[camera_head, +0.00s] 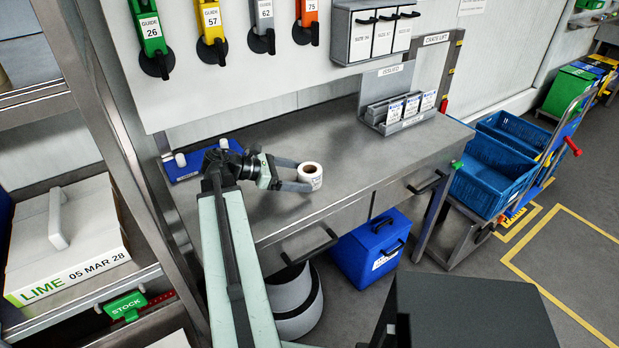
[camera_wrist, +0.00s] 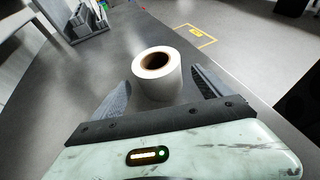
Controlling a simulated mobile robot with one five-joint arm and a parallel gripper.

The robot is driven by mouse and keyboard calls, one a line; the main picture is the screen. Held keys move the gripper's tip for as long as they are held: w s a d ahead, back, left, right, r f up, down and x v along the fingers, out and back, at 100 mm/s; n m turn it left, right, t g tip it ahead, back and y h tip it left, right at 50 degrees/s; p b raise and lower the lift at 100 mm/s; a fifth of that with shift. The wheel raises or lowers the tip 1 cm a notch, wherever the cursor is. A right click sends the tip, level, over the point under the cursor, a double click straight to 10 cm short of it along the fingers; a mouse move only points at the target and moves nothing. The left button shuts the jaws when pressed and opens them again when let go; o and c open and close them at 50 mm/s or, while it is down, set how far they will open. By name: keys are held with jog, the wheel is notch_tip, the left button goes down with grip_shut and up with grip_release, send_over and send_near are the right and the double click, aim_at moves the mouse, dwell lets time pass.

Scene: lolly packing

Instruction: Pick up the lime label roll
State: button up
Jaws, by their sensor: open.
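A white label roll (camera_head: 311,176) with a brown core stands on the grey metal bench, near its front edge. Small dark print shows on its side in the head view, too small to read. In the wrist view the roll (camera_wrist: 157,76) stands upright with its core opening facing up. My gripper (camera_head: 296,175) is open, with one finger on each side of the roll. In the wrist view the fingers (camera_wrist: 160,88) are apart, and gaps show between them and the roll.
The bench top (camera_head: 350,140) is clear around the roll. A blue tray (camera_head: 183,172) lies at its left end and an ISSUED card rack (camera_head: 398,108) at its back right. A box marked LIME (camera_head: 65,245) sits on the left shelf. Blue crates (camera_head: 490,172) stand right.

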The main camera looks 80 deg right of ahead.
jog(key=b+x, duration=0.1)
jog(key=x, duration=0.3)
jog(key=c, duration=1.6)
jog(key=shift+r, duration=0.1)
